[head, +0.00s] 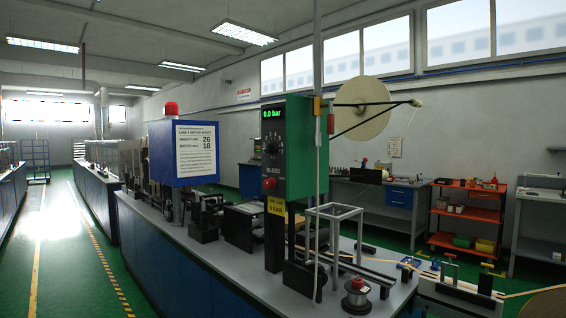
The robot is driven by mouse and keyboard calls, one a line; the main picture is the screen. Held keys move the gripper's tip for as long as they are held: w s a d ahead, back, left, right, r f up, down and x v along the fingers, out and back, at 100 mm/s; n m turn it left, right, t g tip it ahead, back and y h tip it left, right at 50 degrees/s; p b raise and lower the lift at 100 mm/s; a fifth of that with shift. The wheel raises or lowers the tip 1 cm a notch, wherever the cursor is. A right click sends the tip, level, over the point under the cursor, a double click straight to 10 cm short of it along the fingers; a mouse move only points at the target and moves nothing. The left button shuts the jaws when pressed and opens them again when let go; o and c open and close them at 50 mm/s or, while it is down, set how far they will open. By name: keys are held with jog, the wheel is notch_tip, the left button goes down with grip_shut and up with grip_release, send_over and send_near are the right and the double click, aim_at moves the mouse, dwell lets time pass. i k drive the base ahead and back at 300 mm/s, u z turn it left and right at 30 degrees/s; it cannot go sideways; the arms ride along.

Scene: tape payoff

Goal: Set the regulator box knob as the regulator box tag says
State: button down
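The regulator box (309,150) is green with a dark front panel and stands on a dark post above the long bench. Its green display (273,113) reads 0.0 bar. The dark knob (272,144) sits below the display inside a ring of marks; its pointer setting is too small to tell. A red button (269,184) is under the word BLEED. The yellow regulator box tag (276,207) hangs at the panel's lower end; its small print is blurred, and the lower line seems to read 5 BAR. My gripper is not in view.
A blue box (182,152) with a white notice and red lamp stands left of the regulator box. A large reel (362,108) is behind it on the right. A metal frame (334,240) and a spool (355,296) occupy the bench's near end. Green floor lies open at left.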

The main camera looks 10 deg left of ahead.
aim_at(270, 147)
jog(key=k, duration=1.25)
jog(key=u, duration=0.3)
jog(key=i, duration=0.95)
jog(key=u, duration=1)
jog(key=i, duration=0.55)
jog(key=u, duration=0.25)
